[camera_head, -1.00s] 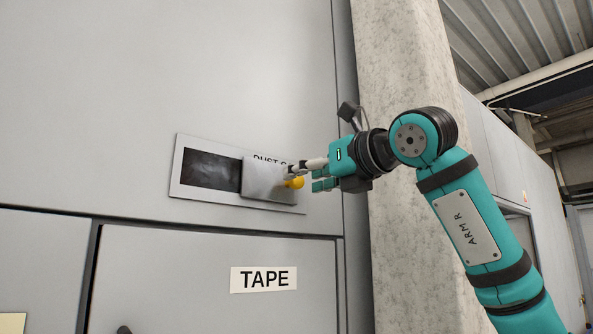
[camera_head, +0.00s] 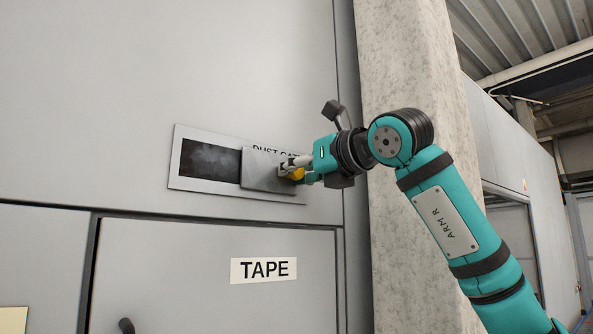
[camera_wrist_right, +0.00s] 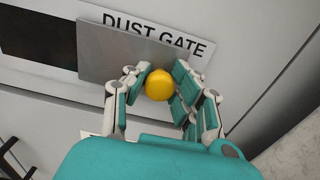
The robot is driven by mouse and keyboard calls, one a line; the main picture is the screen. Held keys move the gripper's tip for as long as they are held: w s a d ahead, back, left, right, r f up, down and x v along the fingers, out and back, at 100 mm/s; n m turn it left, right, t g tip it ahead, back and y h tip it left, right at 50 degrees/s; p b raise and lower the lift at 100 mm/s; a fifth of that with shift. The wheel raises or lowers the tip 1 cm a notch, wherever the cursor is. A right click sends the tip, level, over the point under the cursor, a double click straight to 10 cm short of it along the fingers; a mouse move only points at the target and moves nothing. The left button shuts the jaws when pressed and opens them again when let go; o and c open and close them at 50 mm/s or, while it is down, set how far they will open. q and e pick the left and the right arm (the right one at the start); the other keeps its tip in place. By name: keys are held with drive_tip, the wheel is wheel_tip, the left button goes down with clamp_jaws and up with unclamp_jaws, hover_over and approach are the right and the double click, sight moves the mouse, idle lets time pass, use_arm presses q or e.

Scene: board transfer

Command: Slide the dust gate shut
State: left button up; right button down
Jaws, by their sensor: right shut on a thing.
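The dust gate is a grey sliding plate (camera_head: 262,168) in a pale frame (camera_head: 174,170) on the wall. The plate covers the right part of the frame. The dark opening (camera_head: 210,159) shows to its left. A yellow round knob (camera_head: 297,174) sits on the plate's right part. My right gripper (camera_head: 294,168) has its fingers on either side of the knob and is shut on it. The right wrist view shows the knob (camera_wrist_right: 159,85) between the fingers, with the plate (camera_wrist_right: 118,50) behind it and the "DUST GATE" lettering above. My left gripper is not in view.
A cabinet door labelled TAPE (camera_head: 264,270) lies below the gate, with a dark handle (camera_head: 126,326) at lower left. A concrete pillar (camera_head: 385,220) stands right of the panel, behind my right arm. The wall left of the frame is clear.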

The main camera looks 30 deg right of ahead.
sight(229, 163)
drive_tip(key=a, duration=0.3)
drive_tip(key=a+b, duration=0.1)
drive_tip(key=a, duration=0.3)
drive_tip(key=s+a+b, duration=0.1)
drive_tip(key=a, duration=0.3)
drive_tip(key=shift+a+f, duration=0.1)
drive_tip(key=shift+a, duration=0.15)
drive_tip(key=shift+w+d, duration=0.15)
drive_tip(key=shift+d, duration=0.1)
drive_tip(key=shift+a, duration=0.1)
drive_tip(key=c, duration=1.3)
unclamp_jaws()
drive_tip(key=shift+c, duration=0.2)
drive_tip(key=o, duration=0.3)
drive_tip(key=shift+s+a, duration=0.15)
drive_tip(key=shift+s, duration=0.05)
